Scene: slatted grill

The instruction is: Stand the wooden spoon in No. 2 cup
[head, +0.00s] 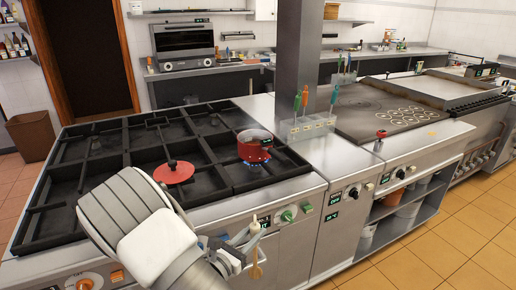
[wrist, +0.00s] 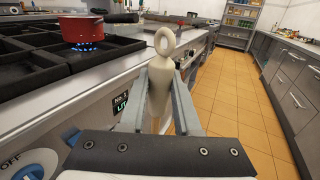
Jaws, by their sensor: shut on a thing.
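My gripper (wrist: 165,88) is shut on the pale wooden spoon (wrist: 160,92). The spoon stands roughly upright between the fingers, its ringed handle end up. In the head view the spoon (head: 257,270) hangs low at the front of the stove, partly hidden by my gripper (head: 245,248). A clear holder (head: 306,131) with small labelled cups stands on the steel counter right of the burners, behind and right of my gripper. The cup numbers are too small to read, so I cannot tell which is No. 2.
A red pot (head: 254,149) sits over a lit blue flame on the stove. A red lid (head: 174,172) lies on the grate to its left. A grey column (head: 299,60) rises behind the holder. A griddle (head: 385,112) lies to the right. The tiled floor (head: 440,240) in front is clear.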

